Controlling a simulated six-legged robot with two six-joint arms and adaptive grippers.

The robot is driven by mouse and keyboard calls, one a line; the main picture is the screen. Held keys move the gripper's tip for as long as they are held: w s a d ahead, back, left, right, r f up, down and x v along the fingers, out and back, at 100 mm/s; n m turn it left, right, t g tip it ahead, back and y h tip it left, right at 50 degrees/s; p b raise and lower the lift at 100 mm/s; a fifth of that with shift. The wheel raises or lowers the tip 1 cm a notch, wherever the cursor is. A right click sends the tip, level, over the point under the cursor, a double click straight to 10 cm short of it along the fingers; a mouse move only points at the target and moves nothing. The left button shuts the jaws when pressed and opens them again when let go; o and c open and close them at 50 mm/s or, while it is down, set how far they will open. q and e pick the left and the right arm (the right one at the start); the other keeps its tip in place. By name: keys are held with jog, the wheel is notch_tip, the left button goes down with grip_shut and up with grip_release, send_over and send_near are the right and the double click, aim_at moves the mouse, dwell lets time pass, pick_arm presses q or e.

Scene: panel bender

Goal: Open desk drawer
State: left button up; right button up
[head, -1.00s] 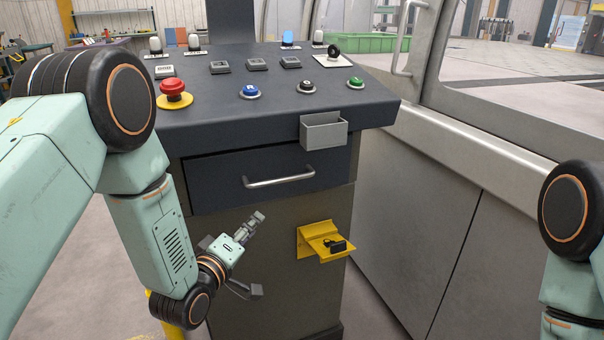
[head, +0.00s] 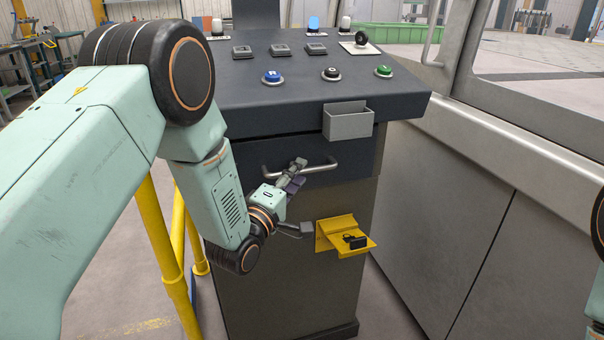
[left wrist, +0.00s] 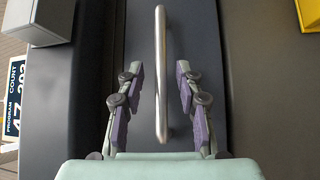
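The desk drawer (head: 345,157) is a dark front under the console top, and it looks closed. Its silver bar handle (head: 322,167) runs across it, partly hidden behind my left gripper. My left gripper (head: 297,197) is in front of the drawer, close to the handle. In the left wrist view my left gripper (left wrist: 159,85) is open, with a finger on each side of the handle (left wrist: 161,70). Neither finger touches the bar there. The drawer front (left wrist: 210,40) fills the middle behind it. My right gripper is out of view; only part of that arm shows at the right edge.
The console top (head: 300,95) with several buttons overhangs the drawer. A grey bin (head: 348,122) hangs at its front edge above the drawer. A yellow bracket (head: 345,233) with a black item sticks out below right. Yellow posts (head: 160,240) stand left.

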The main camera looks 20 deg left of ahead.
pick_arm(q)
jog(key=shift+x, duration=1.35)
jog(key=shift+d+f, duration=0.1)
jog(key=shift+s, duration=0.15)
grip_shut()
